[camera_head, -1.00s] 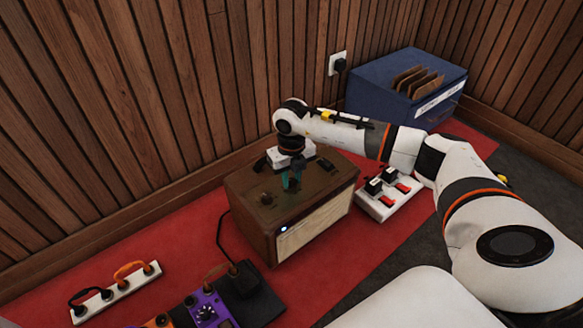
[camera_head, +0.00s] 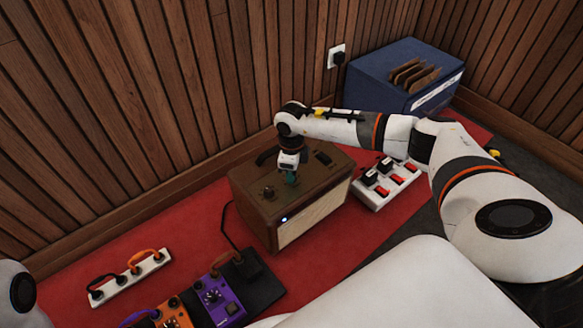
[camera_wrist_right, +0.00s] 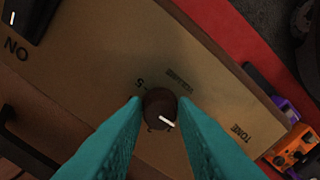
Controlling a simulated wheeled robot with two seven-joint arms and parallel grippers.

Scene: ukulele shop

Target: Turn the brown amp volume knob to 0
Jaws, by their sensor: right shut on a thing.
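The brown amp (camera_head: 247,213) stands on the red mat, its blue light lit. My right gripper (camera_head: 290,180) points down onto the amp's top panel. In the right wrist view, its teal fingers are shut on the dark round volume knob (camera_wrist_right: 159,104), one on each side. The knob's white pointer line aims to the lower right of that view, roughly toward the TONE label. A "5" and a small label, probably VOLUME, are printed beside the knob. Another knob (camera_head: 268,192) stands on the panel to the left of the gripper. My left gripper is out of view.
A dark switch (camera_wrist_right: 32,18) marked ON is on the panel. A white power strip (camera_head: 385,185) with red switches stands right of the amp. Orange (camera_head: 174,313) and purple (camera_head: 213,297) pedals lie in front. A blue box (camera_head: 400,75) stands behind.

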